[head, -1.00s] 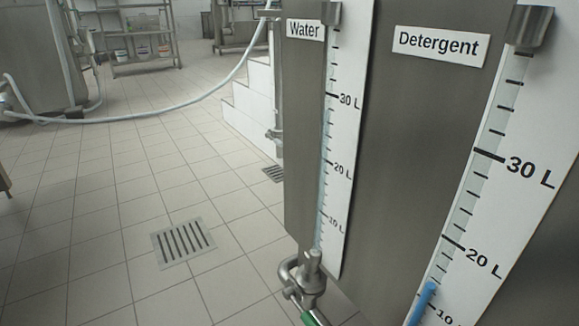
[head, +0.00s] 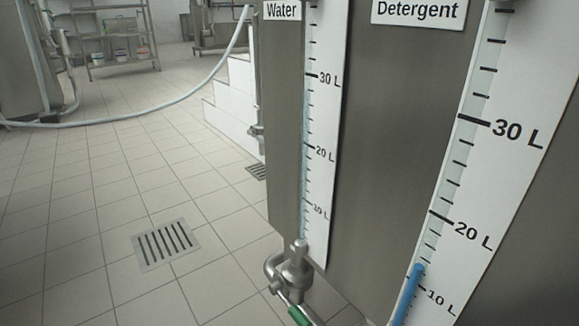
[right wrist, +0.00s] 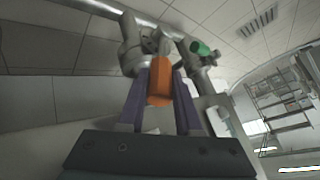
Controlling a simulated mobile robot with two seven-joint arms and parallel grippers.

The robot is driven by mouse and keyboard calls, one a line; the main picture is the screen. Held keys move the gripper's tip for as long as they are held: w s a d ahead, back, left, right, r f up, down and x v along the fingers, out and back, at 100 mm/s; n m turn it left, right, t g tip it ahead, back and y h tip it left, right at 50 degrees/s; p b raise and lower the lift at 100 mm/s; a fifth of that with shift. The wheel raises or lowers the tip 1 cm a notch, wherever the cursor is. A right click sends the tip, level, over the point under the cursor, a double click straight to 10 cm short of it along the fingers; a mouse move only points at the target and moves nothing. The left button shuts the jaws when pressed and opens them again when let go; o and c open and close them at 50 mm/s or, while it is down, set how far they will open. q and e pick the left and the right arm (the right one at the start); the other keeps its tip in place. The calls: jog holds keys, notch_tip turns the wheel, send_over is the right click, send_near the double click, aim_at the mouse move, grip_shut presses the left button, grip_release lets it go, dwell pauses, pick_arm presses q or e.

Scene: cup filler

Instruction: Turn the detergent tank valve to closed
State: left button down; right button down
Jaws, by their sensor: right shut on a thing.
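The detergent tank's gauge (head: 478,150) stands at the right of the head view, under the Detergent label (head: 418,10). Its blue column (head: 408,290) tops out a little above 10 L. The detergent valve is not in the head view. In the right wrist view, my right gripper (right wrist: 159,72) has its two purple fingers shut around an orange handle (right wrist: 159,92) on a grey metal valve (right wrist: 132,52). The fingers hide the handle's sides. My left gripper is in neither view.
The water tank's gauge (head: 322,125) is to the left, above a metal valve with a green handle (head: 299,315). That green handle (right wrist: 200,47) also shows behind the orange one. Tiled floor (head: 90,210) with a drain (head: 165,244) is open at the left.

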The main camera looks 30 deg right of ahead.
jog(key=c, duration=0.6)
grip_release()
jog(key=shift+s+a+r, duration=0.1)
jog(key=shift+s+r, duration=0.05)
jog(key=shift+r, duration=0.05)
jog(key=p+v, duration=0.7)
jog(key=v, duration=0.2)
jog(key=shift+s+r, duration=0.2)
